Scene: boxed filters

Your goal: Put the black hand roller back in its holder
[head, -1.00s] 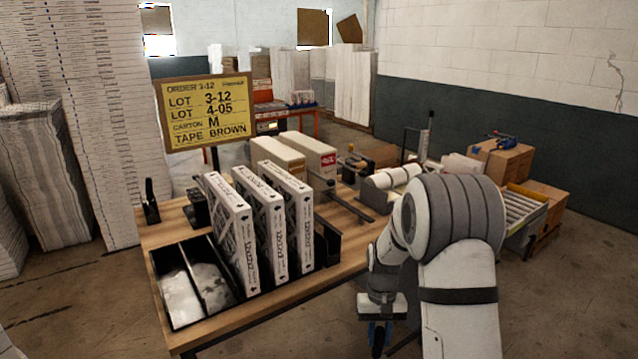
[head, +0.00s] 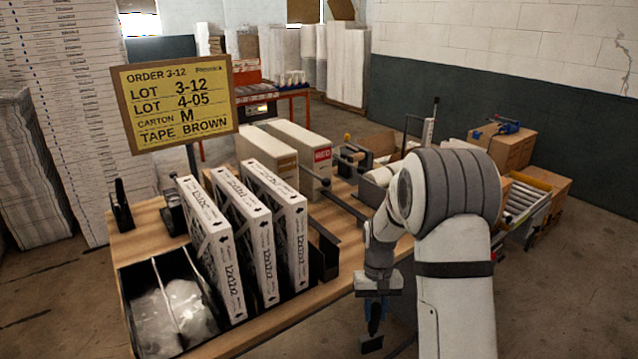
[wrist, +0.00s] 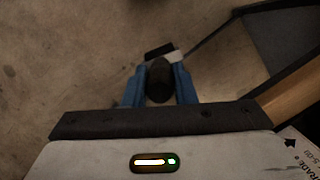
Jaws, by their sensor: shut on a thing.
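My gripper (head: 376,314) hangs off the front edge of the table, over the floor. Its blue fingers (wrist: 183,84) are shut on the black hand roller (wrist: 159,80), whose dark handle lies between them in the wrist view. The roller's black end (head: 371,344) shows below the fingers in the head view. A black upright piece (head: 121,207) and a small black block-like stand (head: 173,216) are at the table's back left. I cannot tell which of them is the holder; both look too small and dark for detail.
The wooden table (head: 270,327) carries three upright boxed filters (head: 254,225) in a black rack. A black bin (head: 130,318) with clear bags is front left. An order sign (head: 178,103) rises behind. Pale cartons (head: 299,150) stand further back. Floor in front is clear.

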